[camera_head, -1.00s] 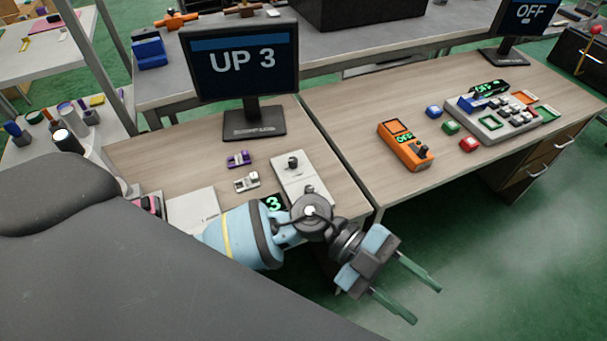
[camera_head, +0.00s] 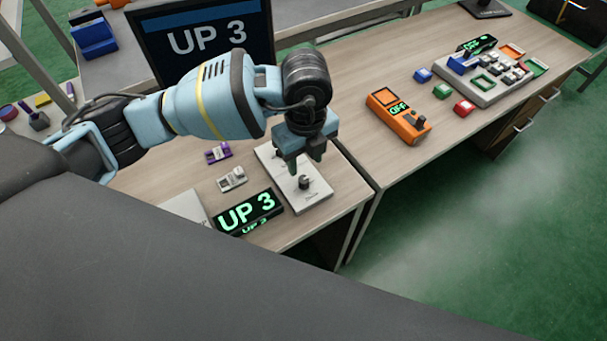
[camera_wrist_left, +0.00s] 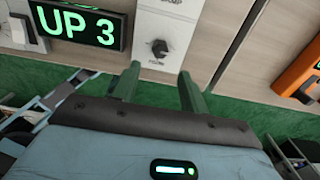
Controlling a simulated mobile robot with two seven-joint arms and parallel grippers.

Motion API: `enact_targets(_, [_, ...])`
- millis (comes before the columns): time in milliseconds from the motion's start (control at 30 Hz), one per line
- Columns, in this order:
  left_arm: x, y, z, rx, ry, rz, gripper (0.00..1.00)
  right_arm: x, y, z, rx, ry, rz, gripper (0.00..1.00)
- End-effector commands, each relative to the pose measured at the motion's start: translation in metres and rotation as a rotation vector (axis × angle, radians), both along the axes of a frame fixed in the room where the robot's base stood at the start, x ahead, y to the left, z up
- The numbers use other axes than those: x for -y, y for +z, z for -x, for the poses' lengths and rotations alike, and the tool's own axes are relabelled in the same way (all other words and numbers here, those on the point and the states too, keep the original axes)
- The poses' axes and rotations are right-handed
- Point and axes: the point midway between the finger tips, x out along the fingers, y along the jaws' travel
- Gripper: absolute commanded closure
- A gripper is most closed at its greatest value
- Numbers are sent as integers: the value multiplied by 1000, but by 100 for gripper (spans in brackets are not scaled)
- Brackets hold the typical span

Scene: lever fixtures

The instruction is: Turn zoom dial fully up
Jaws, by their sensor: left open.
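A white panel (camera_head: 318,194) on the wooden desk carries small black dials. The near dial (camera_head: 304,182) shows in front of my gripper; it also shows in the left wrist view (camera_wrist_left: 159,47), with a label below it too small to read surely. My left gripper (camera_head: 305,162) points down over the panel, open and empty, and partly hides the panel's far part. In the left wrist view its fingertips (camera_wrist_left: 158,76) stand apart, with the dial beyond the gap between them. A black display (camera_head: 248,212) beside the panel reads UP 3 in green. My right gripper is not in view.
A monitor (camera_head: 205,40) behind my left arm also reads UP 3. Small purple (camera_head: 218,153) and white (camera_head: 232,179) switch units sit left of the panel. An orange box (camera_head: 398,116) reading OFF stands on the right desk. The desk between is clear.

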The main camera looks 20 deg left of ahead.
Motion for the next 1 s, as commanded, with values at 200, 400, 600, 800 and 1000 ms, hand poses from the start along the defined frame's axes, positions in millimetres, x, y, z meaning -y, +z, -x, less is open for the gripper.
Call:
enact_targets(200, [0,-27,1,-6,0,1,56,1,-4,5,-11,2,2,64])
enact_targets(400, [0,-57,1,-5,-2,2,56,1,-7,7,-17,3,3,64])
enact_targets(600, [1,-74,1,-3,-2,4,56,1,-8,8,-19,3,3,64])
enact_targets(800, [1,-77,1,-2,-2,3,56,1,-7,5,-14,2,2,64])
enact_targets(1000, [1,-77,1,-2,-3,3,64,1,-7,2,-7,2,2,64])
